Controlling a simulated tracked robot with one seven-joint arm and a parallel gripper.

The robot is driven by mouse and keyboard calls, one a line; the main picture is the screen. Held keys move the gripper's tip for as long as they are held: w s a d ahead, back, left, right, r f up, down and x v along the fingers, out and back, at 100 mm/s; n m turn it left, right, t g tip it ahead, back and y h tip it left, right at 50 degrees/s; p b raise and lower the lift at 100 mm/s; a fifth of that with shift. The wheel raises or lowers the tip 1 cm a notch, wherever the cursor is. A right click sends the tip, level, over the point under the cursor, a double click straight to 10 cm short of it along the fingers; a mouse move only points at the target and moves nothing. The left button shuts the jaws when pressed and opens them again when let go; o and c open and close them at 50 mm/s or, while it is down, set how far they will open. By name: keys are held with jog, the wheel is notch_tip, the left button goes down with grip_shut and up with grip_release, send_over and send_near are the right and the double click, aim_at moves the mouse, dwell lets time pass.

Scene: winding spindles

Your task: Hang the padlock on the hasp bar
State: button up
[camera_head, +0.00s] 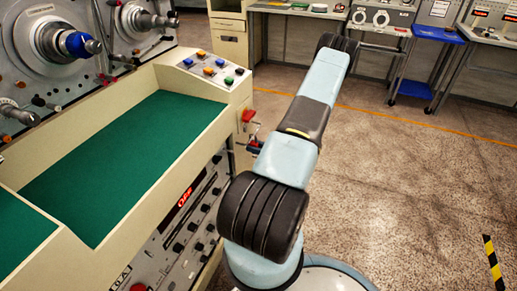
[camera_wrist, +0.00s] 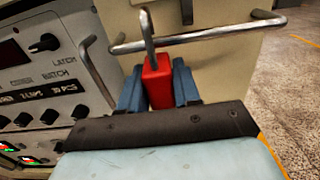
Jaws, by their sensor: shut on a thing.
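The padlock has a red body (camera_wrist: 158,85) and a grey metal shackle that stands up from it. My gripper (camera_wrist: 157,74) is shut on the red body, with a blue finger on each side. The hasp bar (camera_wrist: 215,34) is a grey rod running across the top of the wrist view, in front of a cream panel. The shackle crosses the bar in this view near its left part. I cannot tell whether the shackle is around the bar or only in front of it.
A control panel with knobs (camera_wrist: 45,42) and a grey handle (camera_wrist: 97,72) stands close on the left of my gripper. In the head view a cream machine with green trays (camera_head: 125,150) fills the left. Open floor (camera_head: 400,160) lies to the right.

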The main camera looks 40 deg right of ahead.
jog(key=shift+w+a, duration=0.25)
jog(key=shift+w, duration=0.3)
jog(key=shift+f, duration=0.8)
jog(key=o, duration=1.1)
jog(key=shift+c, duration=0.2)
jog(key=v, duration=1.3)
jog(key=shift+s+d, duration=0.2)
jog(key=shift+s, duration=0.15)
